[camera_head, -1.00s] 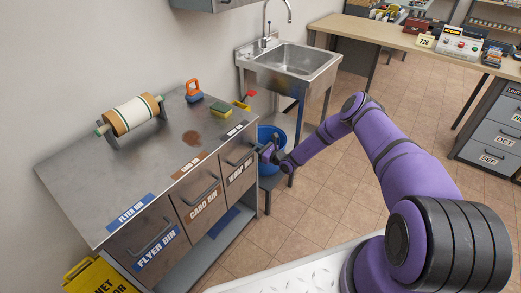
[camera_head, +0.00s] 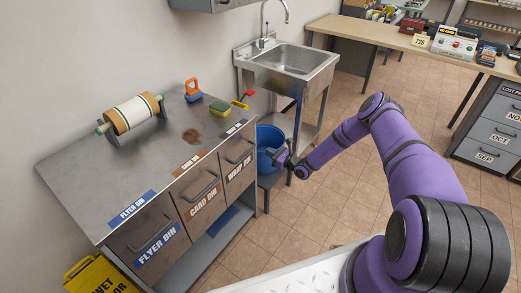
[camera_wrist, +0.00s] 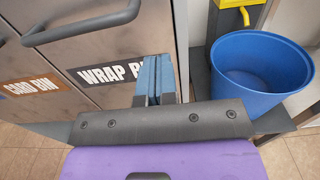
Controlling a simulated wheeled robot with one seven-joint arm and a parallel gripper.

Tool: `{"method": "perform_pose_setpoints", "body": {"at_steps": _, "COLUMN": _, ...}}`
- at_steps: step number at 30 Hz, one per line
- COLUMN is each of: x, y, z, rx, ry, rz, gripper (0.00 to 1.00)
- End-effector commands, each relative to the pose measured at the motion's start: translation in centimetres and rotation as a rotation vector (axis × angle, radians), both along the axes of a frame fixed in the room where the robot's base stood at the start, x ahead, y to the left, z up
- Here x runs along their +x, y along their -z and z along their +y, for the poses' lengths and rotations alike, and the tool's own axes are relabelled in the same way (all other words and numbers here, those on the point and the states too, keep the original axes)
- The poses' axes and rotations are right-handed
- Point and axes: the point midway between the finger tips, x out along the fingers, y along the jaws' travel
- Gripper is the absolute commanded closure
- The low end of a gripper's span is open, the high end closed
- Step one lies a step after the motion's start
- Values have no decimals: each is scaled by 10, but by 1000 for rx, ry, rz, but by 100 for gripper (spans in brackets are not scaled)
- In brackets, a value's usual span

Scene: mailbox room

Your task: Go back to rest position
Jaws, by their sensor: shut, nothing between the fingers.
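My purple arm reaches out over the floor from the right. My gripper (camera_head: 279,156) is in front of the blue bucket, just right of the bin cabinet. In the wrist view my gripper (camera_wrist: 154,62) is shut, its blue fingers together and empty. It points toward the cabinet's right end, near the wrap bin drawer (camera_head: 240,169). The drawer also shows in the wrist view (camera_wrist: 95,90), and it looks closed. The card bin drawer (camera_head: 202,198) and flyer bin drawer (camera_head: 150,232) also look closed.
A blue bucket (camera_wrist: 255,65) stands close to my gripper, beside the cabinet. A metal sink (camera_head: 290,58) is behind. A yellow wet-floor sign (camera_head: 92,277) stands at the lower left. Open tiled floor lies between the cabinet and the far desk (camera_head: 400,36).

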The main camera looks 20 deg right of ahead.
Motion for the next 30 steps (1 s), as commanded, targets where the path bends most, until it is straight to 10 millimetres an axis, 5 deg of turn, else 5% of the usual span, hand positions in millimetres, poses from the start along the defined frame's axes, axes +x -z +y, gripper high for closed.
{"method": "perform_pose_setpoints", "body": {"at_steps": 9, "x": -40, "y": 1, "z": -29, "rx": 1, "ry": 1, "rz": 2, "gripper": 100}}
{"method": "perform_pose_setpoints", "body": {"at_steps": 20, "x": -45, "y": -8, "z": -33, "rx": -11, "ry": -19, "rz": -10, "gripper": 100}}
{"method": "perform_pose_setpoints", "body": {"at_steps": 23, "x": -41, "y": -29, "z": -29, "rx": -45, "ry": -72, "rz": -35, "gripper": 100}}
{"method": "perform_pose_setpoints", "body": {"at_steps": 30, "x": -36, "y": -112, "z": -10, "rx": -194, "ry": -288, "rz": -133, "gripper": 100}}
